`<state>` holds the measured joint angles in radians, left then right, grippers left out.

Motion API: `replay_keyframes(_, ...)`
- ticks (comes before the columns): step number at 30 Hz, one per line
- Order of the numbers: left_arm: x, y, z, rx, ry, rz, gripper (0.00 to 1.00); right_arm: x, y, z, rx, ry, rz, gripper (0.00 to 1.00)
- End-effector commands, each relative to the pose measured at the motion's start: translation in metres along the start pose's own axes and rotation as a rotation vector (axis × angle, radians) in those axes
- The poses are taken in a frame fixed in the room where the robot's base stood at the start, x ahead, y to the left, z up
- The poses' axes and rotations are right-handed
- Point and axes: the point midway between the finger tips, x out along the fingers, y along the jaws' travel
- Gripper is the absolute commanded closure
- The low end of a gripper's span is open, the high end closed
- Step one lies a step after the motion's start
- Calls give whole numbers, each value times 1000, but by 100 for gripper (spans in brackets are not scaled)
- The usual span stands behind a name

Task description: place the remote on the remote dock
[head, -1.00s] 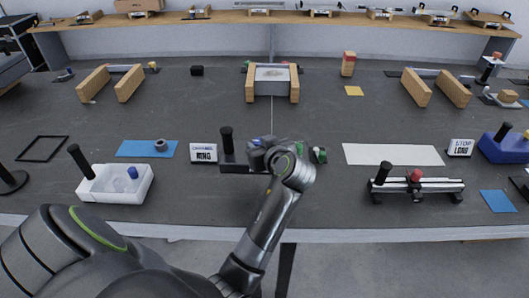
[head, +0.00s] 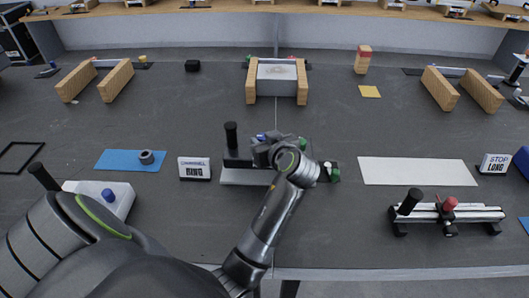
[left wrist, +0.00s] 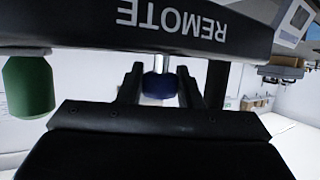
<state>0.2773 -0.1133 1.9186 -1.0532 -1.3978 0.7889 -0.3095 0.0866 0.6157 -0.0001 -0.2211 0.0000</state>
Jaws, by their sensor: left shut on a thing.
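The remote (left wrist: 200,22) is a dark bar lettered REMOTE, upside down across the top of the left wrist view. A blue knob on a metal stem (left wrist: 160,86) sits between the fingers of my left gripper (left wrist: 168,82), which is shut on it. A green knob (left wrist: 29,86) shows at the left. In the head view, my left gripper (head: 272,150) is over the dark unit, with a black upright handle (head: 231,135) and a green knob (head: 335,173) on either side. A light grey strip (head: 243,177) shows along its front; I cannot tell whether this is the dock.
A small lettered sign (head: 194,168) and a blue mat with a grey ring (head: 120,160) are to the left. A white sheet (head: 418,171) and a silver rail device (head: 448,215) are to the right. Wooden blocks flank a grey box (head: 277,72) behind. Dark table between is clear.

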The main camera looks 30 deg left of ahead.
Motion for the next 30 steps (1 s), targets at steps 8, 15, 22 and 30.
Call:
replay_keyframes(8, 12, 0, 28, 2, 1, -1, 100, 1, -2, -10, -1, 14, -3, 56)
replay_keyframes(15, 15, 0, 36, -3, 3, 1, 100, 1, -9, -12, 2, 18, -11, 56)
replay_keyframes(22, 16, 0, 40, -1, 1, 1, 66, 4, -11, -12, 3, 18, -13, 56)
replay_keyframes(30, 16, 0, 39, -1, 0, 0, 47, 3, -9, -11, 2, 17, -10, 56)
